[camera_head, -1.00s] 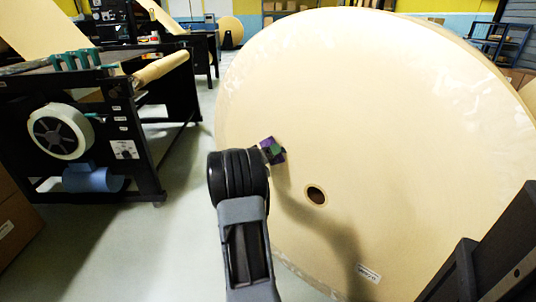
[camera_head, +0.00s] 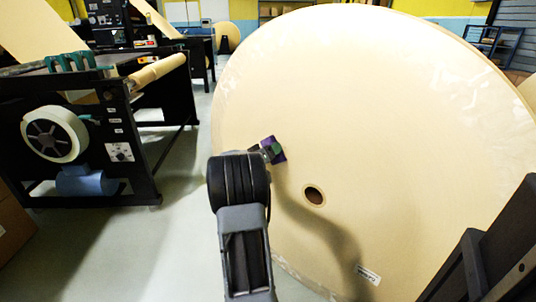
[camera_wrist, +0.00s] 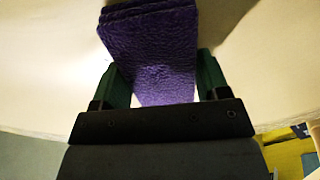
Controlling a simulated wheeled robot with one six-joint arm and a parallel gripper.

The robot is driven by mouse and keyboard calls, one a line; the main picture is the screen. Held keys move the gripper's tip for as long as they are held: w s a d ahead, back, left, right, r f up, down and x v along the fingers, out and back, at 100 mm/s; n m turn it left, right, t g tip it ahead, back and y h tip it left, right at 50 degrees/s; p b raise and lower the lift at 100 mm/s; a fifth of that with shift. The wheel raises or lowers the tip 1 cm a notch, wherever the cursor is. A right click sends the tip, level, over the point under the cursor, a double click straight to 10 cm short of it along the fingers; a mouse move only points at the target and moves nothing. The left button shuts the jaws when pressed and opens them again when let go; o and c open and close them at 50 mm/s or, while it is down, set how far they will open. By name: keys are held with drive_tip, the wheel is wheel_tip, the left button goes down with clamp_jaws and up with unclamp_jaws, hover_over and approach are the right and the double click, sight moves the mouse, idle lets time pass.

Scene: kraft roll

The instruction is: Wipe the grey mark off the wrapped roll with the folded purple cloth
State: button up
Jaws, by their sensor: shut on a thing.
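The wrapped roll (camera_head: 400,110) is a huge cream disc with a dark core hole, filling the right of the head view. The folded purple cloth (camera_head: 279,150) is at the left part of its face. My gripper (camera_head: 267,150) is shut on the cloth. In the wrist view the thick, layered cloth (camera_wrist: 150,50) sits between the green fingers of my gripper (camera_wrist: 155,85), with the pale roll face (camera_wrist: 50,60) behind it. The cloth is at or very near the roll; I cannot tell whether it touches. I see no grey mark; the cloth and arm hide part of the face.
A black machine (camera_head: 95,130) with a white reel (camera_head: 52,133) and blue motor stands at the left. Grey floor (camera_head: 165,225) lies open between it and the roll. A white label (camera_head: 368,274) is low on the roll. A cardboard box (camera_head: 12,235) is at the left edge.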

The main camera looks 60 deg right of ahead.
sight(287, 153)
drive_tip(key=shift+s+a+f+b, duration=0.1)
drive_tip(key=shift+s+a+b, duration=0.05)
drive_tip(key=shift+s+b, duration=0.55)
drive_tip(key=shift+s+a+b, duration=0.15)
drive_tip(key=shift+s+b, duration=0.45)
drive_tip(key=shift+s, duration=0.1)
drive_tip(key=s+b, duration=0.2)
drive_tip(key=b, duration=0.1)
drive_tip(key=shift+s+f, duration=0.15)
drive_tip(key=shift+s+a+b, duration=0.1)
drive_tip(key=shift+s+b, duration=0.5)
drive_tip(key=shift+s, duration=0.05)
drive_tip(key=shift+b, duration=0.6)
drive_tip(key=shift+w+r, duration=0.2)
drive_tip(key=shift+w, duration=0.05)
drive_tip(key=shift+w+d, duration=0.2)
drive_tip(key=shift+w, duration=0.9)
drive_tip(key=shift+w+d, duration=0.15)
drive_tip(key=shift+w, duration=1)
drive_tip(key=shift+w+d, duration=0.2)
drive_tip(key=shift+w, duration=0.9)
